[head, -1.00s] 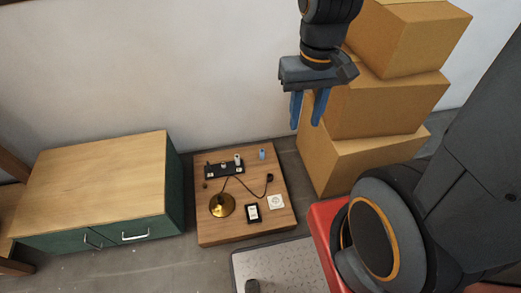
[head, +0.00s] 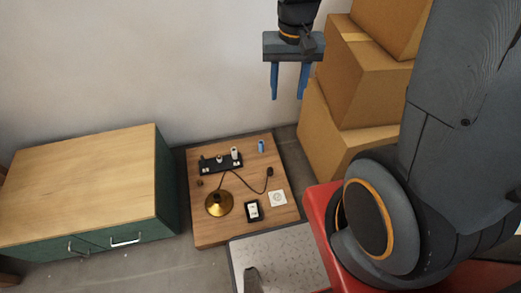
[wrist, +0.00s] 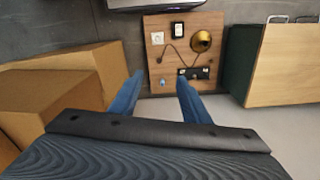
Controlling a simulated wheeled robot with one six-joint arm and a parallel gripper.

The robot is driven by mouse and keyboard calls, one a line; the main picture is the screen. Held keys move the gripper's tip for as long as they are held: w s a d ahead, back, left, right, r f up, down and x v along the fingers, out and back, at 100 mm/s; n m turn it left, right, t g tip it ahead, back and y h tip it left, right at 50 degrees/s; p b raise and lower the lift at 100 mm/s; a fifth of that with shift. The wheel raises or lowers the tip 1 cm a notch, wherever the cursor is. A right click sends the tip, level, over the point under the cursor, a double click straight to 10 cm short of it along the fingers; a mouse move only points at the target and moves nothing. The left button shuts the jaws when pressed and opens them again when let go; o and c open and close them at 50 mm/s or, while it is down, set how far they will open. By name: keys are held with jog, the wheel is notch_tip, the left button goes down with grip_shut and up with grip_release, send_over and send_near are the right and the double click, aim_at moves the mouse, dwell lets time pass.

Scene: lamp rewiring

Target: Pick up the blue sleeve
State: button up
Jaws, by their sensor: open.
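The blue sleeve (head: 261,146) is a small upright blue cylinder near the far right corner of the low wooden board (head: 215,234). It also shows in the wrist view (wrist: 162,83), between and beyond the fingertips. My gripper (head: 288,97) is open and empty, with its two blue fingers pointing down. It hangs well above the board, near the wall, and appears up and to the right of the sleeve in the head view. Its fingers also show in the wrist view (wrist: 160,76).
A black strip (head: 222,165) with small upright parts stands left of the sleeve. A brass lamp base (head: 219,203) with a dark cord, a black-framed device (head: 253,211) and a white plate (head: 278,198) lie nearer. Cardboard boxes (head: 345,140) stand right; a green cabinet (head: 92,190) stands left.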

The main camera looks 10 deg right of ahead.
jog(key=w+f+m+b, duration=0.3)
jog(key=w+f+b, duration=0.7)
jog(key=f, duration=0.6)
jog(key=m+b, duration=0.6)
jog(key=b, duration=1.2)
send_over(260, 147)
notch_tip(260, 147, down, 43)
jog(key=f+b, duration=0.1)
jog(key=f, duration=0.1)
jog(key=f+b, duration=0.1)
jog(key=f, duration=0.1)
jog(key=w+f+b, duration=0.1)
jog(key=f+b, duration=0.1)
jog(key=f, duration=0.1)
jog(key=shift+d, duration=0.2)
jog(key=shift+s+r, duration=0.1)
grip_shut()
jog(key=s+r+n+p, duration=0.4)
jog(key=s+r+p, duration=0.3)
jog(key=r+p, duration=0.6)
jog(key=s+r+n+p, duration=0.3)
jog(key=s+r+p, duration=0.5)
jog(key=r, duration=1.7)
jog(key=s+r+n+p, duration=0.4)
jog(key=s+r+p, duration=0.4)
jog(key=r+p, duration=1)
jog(key=shift+s+d+r+n+p, duration=0.3)
jog(key=shift+r+p, duration=0.1)
jog(key=shift+p, duration=0.3)
